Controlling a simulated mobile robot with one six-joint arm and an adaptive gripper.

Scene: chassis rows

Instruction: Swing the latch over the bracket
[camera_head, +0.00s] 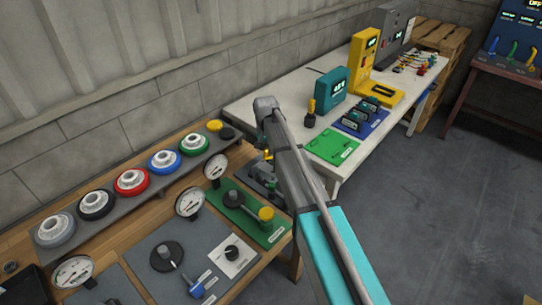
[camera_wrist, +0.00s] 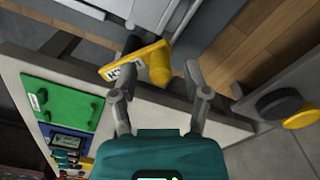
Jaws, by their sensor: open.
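The latch (camera_wrist: 130,63) is a yellow arm with a white label and a rounded yellow knob (camera_wrist: 160,66) at its right end. In the wrist view it lies ahead of my gripper (camera_wrist: 160,82). My gripper is open, with one finger on each side of the latch area; the knob shows between them. Whether either finger touches the latch I cannot tell. A dark upright piece (camera_wrist: 131,44) stands by the latch's left part. I cannot make out the bracket clearly. In the head view my arm largely hides this spot; only a small yellow part (camera_head: 267,154) shows.
A green panel with a yellow knob (camera_head: 266,214) and pressure gauges (camera_head: 190,202) stand close by on the wooden bench. A green plate (camera_head: 332,147) and blue tray (camera_head: 361,122) lie on the white table.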

